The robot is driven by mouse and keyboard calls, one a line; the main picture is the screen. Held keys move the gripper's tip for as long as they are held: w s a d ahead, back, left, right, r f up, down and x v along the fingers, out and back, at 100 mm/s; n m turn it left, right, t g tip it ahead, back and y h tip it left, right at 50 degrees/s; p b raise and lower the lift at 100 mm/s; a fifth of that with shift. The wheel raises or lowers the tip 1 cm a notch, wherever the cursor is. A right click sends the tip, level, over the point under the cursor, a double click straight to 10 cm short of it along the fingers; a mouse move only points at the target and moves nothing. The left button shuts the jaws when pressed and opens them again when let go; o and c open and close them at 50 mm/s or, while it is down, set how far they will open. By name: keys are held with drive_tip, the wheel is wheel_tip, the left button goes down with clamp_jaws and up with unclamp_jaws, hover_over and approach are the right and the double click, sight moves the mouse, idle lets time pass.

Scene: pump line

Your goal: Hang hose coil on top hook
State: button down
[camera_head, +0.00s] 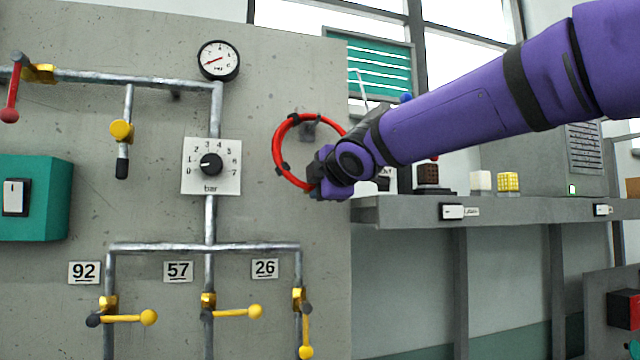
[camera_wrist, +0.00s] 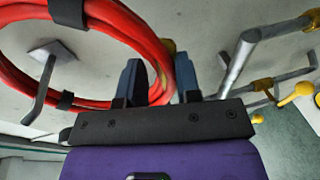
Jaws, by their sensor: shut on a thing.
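The hose coil (camera_head: 277,150) is a red ring with black bands, upright close to the grey wall panel. My gripper (camera_head: 316,176) is shut on its lower right side. In the wrist view the red strands (camera_wrist: 135,35) pass between the two fingers (camera_wrist: 160,85). A grey hook (camera_head: 308,131) on the panel shows inside the ring in the head view. In the wrist view the hook (camera_wrist: 43,82) has a square plate, and its bent rod seems to cross in front of the hose. Whether the coil touches or rests on the hook, I cannot tell.
A pressure gauge (camera_head: 218,60), a bar dial (camera_head: 211,165) and pipes with yellow-handled valves (camera_head: 230,312) are on the panel left of the coil. A grey shelf (camera_head: 400,211) with small items stands at right, below my arm.

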idle(0.4)
drive_tip(key=c, duration=0.7)
unclamp_jaws()
drive_tip(key=shift+c, duration=0.2)
drive_tip(key=shift+s, duration=0.1)
drive_tip(key=v, duration=1.1)
drive_tip(key=s+d+f+m+g+h, duration=0.3)
drive_tip(key=s+d+f+m, duration=0.45)
drive_tip(key=d+f, duration=0.3)
drive_tip(key=s+d+f+m+g+h, duration=0.3)
drive_tip(key=s+d+f+m, duration=0.4)
drive_tip(key=d+f+m, duration=0.3)
drive_tip(key=s+d+f+m+g, duration=0.3)
drive_tip(key=s+d+f+m, duration=0.1)
drive_tip(key=s+f, duration=0.5)
drive_tip(key=shift+s+d+f+m, duration=0.3)
drive_tip(key=shift+s+f+m, duration=0.15)
drive_tip(key=shift+s, duration=0.3)
